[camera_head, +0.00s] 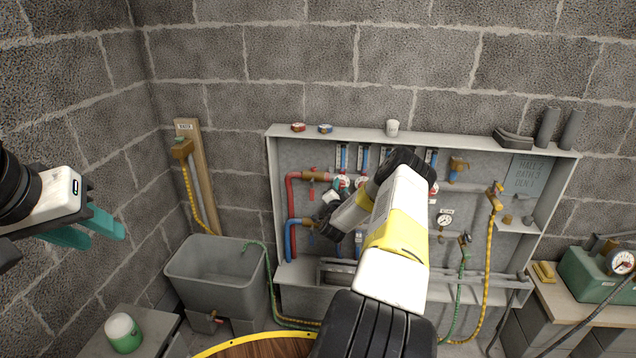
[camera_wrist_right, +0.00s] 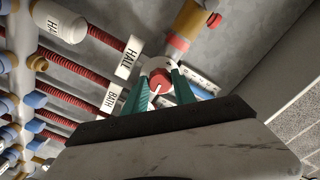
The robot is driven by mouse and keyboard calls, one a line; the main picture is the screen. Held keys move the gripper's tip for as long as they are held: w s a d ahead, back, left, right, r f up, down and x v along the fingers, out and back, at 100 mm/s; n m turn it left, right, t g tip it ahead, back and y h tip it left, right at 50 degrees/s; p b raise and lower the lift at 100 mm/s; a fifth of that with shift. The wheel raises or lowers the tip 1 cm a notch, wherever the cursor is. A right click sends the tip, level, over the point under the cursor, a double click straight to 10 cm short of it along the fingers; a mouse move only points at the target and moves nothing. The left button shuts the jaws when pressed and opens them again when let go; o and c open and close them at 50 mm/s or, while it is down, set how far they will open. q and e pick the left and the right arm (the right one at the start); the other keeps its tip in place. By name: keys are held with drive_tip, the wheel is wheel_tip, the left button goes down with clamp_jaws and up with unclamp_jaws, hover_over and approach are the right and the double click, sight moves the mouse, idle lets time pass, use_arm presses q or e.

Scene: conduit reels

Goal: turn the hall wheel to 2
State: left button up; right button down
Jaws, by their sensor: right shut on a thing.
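The hall wheel (camera_wrist_right: 161,84) is a small red knob with a white pointer line, in the right wrist view. A white HALL tag (camera_wrist_right: 128,58) hangs just to its left. My right gripper (camera_wrist_right: 160,76) has its teal fingers on either side of the knob, shut on it. I cannot read any number at the wheel. In the head view my right arm covers the wheel and most of that gripper. My left gripper (camera_head: 95,230) is at the far left, its teal fingers apart and empty, far from the panel.
A grey manifold cabinet (camera_head: 272,195) hangs on the block wall, with red and blue pipes. A BATH tag (camera_wrist_right: 111,98) and its red hose lie close to my right fingers. A grey sink (camera_head: 215,272) stands left. A bench (camera_head: 590,300) with a green gauge box (camera_head: 590,272) stands right.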

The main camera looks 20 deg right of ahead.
drive_tip(key=n, duration=0.8)
drive_tip(key=shift+n, duration=0.4)
drive_tip(key=n, duration=0.4)
drive_tip(key=shift+s+d+n, duration=0.1)
drive_tip(key=shift+n, duration=1.9)
drive_tip(key=shift+f, duration=0.1)
drive_tip(key=c, duration=1)
unclamp_jaws()
